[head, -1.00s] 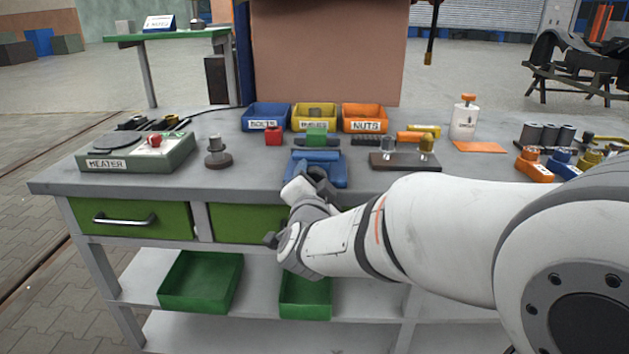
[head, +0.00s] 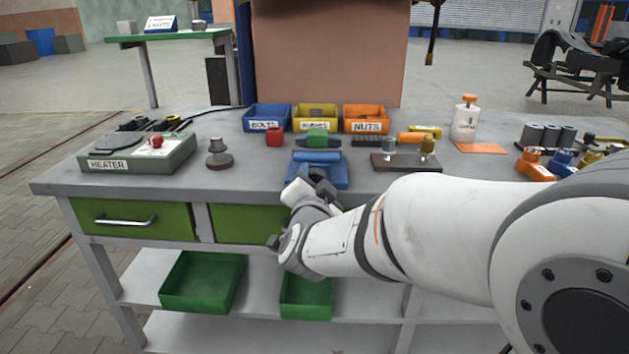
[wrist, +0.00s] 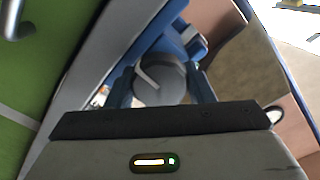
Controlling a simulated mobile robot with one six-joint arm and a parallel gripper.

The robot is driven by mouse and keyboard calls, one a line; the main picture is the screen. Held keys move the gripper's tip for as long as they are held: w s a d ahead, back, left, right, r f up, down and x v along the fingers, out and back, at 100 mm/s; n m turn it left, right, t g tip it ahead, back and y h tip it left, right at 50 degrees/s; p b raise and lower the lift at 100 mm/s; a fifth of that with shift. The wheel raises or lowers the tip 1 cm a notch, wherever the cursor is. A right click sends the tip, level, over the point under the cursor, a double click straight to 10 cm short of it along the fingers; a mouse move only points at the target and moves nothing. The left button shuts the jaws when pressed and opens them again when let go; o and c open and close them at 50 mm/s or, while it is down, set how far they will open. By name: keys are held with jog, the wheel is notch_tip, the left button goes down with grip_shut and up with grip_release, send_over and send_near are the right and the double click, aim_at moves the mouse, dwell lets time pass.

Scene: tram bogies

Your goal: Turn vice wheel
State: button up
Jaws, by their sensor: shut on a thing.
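The blue vice (head: 333,172) stands at the front edge of the grey bench, with a green block (head: 317,137) at its far end. The vice wheel (wrist: 160,82) is a round grey disc with a lighter bar across it in the wrist view. In the head view my gripper hides the wheel. My gripper (head: 312,188) is at the front of the vice, over the bench edge. In the wrist view its fingers (wrist: 161,90) sit on either side of the wheel, shut on it.
A heater (head: 135,153) and a dark stepped part (head: 218,155) stand left of the vice. Bolt, middle and nut bins stand behind it. A dark block with metal pieces (head: 403,162) is close on the right. Green drawers (head: 130,218) lie below the bench edge.

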jog(key=n+p, duration=0.2)
jog(key=n, duration=0.2)
jog(key=shift+r+n, duration=0.1)
jog(key=shift+n, duration=0.3)
jog(key=shift+n+p, duration=0.9)
jog(key=shift+n, duration=0.9)
jog(key=o, duration=0.7)
jog(key=s, duration=0.8)
jog(key=shift+a+p, duration=0.15)
jog(key=shift+p, duration=0.25)
jog(key=shift+w, duration=0.1)
